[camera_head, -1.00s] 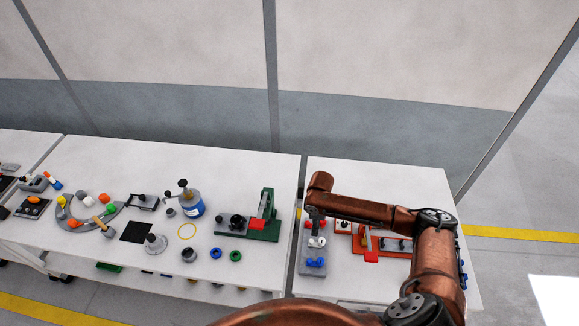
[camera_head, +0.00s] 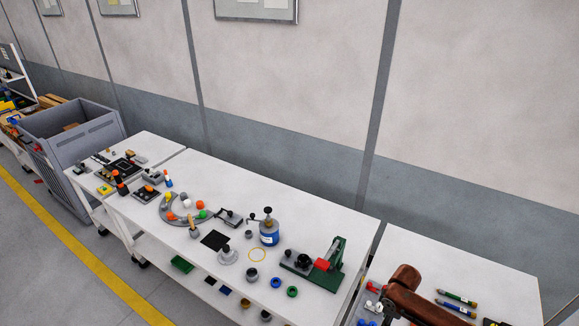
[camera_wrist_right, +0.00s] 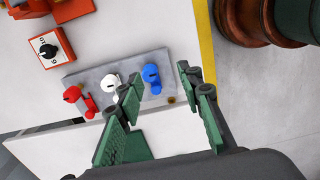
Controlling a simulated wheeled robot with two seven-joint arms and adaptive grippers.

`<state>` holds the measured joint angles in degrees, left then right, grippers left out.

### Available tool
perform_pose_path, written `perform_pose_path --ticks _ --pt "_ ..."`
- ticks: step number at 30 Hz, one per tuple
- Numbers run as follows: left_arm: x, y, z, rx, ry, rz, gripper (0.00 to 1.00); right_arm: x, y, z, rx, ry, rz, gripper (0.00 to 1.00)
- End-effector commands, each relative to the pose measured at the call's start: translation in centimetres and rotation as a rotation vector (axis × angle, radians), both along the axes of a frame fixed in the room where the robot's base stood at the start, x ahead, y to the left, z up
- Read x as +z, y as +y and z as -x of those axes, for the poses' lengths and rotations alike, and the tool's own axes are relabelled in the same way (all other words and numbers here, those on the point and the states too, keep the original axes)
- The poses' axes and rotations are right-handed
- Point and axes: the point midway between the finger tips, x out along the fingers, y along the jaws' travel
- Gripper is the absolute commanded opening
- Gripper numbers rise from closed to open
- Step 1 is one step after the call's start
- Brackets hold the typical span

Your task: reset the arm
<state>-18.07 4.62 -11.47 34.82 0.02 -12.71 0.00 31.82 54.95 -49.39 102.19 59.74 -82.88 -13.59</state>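My right arm (camera_head: 410,300) enters the head view at the lower right, over the right-hand table; its gripper is not clearly visible there. In the right wrist view my right gripper (camera_wrist_right: 157,80) is open and empty, its green fingers spread apart. Beyond the fingers is a grey block (camera_wrist_right: 92,77) carrying a red knob-like part (camera_wrist_right: 73,95), a white one (camera_wrist_right: 111,83) and a blue one (camera_wrist_right: 152,78). The white and blue parts appear near the fingertips; I cannot tell the height gap. My left gripper is in neither view.
The main white table (camera_head: 320,215) holds a green fixture (camera_head: 335,262) with a red part, a blue canister (camera_head: 269,235) and a curved grey tray (camera_head: 170,213). A grey bin (camera_head: 75,125) stands at the far left. An orange switch box (camera_wrist_right: 47,48) lies near the grey block.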

Motion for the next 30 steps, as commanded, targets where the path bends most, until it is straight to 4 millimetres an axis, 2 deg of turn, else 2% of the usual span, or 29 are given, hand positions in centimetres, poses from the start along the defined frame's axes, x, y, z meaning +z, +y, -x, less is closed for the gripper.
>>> perform_pose_path --ticks 2,5,11,16,25,28,30 --pt "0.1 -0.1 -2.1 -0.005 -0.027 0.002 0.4 0.0 -0.2 0.1 -0.003 0.0 0.0 0.34" --pt "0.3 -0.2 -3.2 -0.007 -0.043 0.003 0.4 -0.8 1.1 1.1 0.001 -0.003 -0.019 0.34" --pt "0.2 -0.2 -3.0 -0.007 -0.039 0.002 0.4 -2.0 3.1 3.0 -0.007 -0.02 -0.053 0.34" --pt "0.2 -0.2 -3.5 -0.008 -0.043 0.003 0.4 -2.9 6.1 4.8 -0.016 -0.044 -0.098 0.34" --pt "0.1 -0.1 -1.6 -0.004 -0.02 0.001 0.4 -3.5 12.0 9.6 -0.142 -0.131 -0.222 0.34" --pt "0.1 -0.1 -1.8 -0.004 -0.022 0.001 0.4 -2.8 12.5 11.8 -0.268 -0.182 -0.263 0.34" --pt "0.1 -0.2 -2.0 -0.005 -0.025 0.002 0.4 -2.1 11.7 13.3 -0.374 -0.217 -0.275 0.34"
